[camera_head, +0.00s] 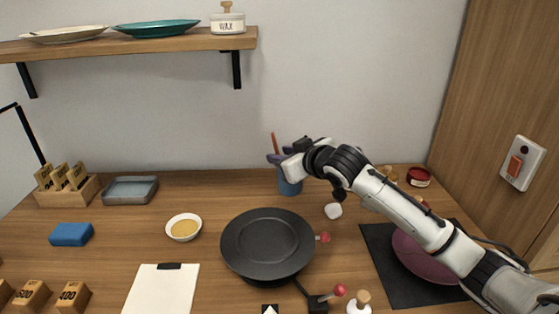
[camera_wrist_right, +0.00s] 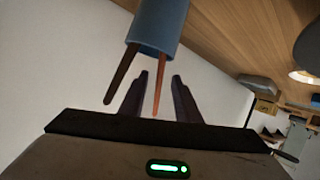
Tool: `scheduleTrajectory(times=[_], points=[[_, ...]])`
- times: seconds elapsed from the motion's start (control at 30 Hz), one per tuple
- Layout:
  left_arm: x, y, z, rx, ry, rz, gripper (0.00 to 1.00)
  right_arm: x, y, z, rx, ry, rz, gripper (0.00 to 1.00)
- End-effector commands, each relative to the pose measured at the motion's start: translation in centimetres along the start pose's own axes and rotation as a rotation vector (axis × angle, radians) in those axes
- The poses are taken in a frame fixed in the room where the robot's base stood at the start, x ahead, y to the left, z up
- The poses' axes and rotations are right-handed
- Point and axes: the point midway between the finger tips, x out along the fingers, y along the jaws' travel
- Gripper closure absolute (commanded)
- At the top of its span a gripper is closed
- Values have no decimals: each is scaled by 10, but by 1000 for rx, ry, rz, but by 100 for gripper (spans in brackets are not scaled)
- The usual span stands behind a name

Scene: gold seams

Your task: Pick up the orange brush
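The orange brush (camera_head: 274,143) stands in a blue cup (camera_head: 289,184) at the back of the table, its thin shaft sticking up above the rim. My right gripper (camera_head: 277,155) is at the top of the cup and hides part of it. In the right wrist view, the orange brush (camera_wrist_right: 157,88) reaches from the blue cup (camera_wrist_right: 155,28) into the gap between my two dark fingers (camera_wrist_right: 160,78). The fingers are apart, with space on both sides of the shaft. A dark stick (camera_wrist_right: 122,75) from the same cup lies outside the fingers. My left gripper is not in view.
A black pan-like disc (camera_head: 267,243) stands mid-table, with a white bowl (camera_head: 183,227) to its left. A small white object (camera_head: 333,211) lies near the cup. A dark mat (camera_head: 385,265) with a purple plate (camera_head: 420,260) lies beneath my right arm. A shelf (camera_head: 130,43) hangs at upper left.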

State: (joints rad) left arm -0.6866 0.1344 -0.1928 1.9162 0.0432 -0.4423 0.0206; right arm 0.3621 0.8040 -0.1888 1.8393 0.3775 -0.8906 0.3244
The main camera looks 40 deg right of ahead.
Motion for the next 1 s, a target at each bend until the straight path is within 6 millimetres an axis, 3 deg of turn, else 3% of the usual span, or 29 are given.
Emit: scheduleTrajectory(times=[0.2, 0.47, 0.63, 1.0], points=[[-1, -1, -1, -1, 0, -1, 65, 23, 0, 0, 1, 0, -1, 70], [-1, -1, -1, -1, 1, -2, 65, 25, 0, 0, 0, 0, -1, 70], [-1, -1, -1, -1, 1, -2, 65, 25, 1, 0, 0, 0, -1, 99], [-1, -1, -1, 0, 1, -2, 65, 25, 1, 0, 0, 0, -1, 100]])
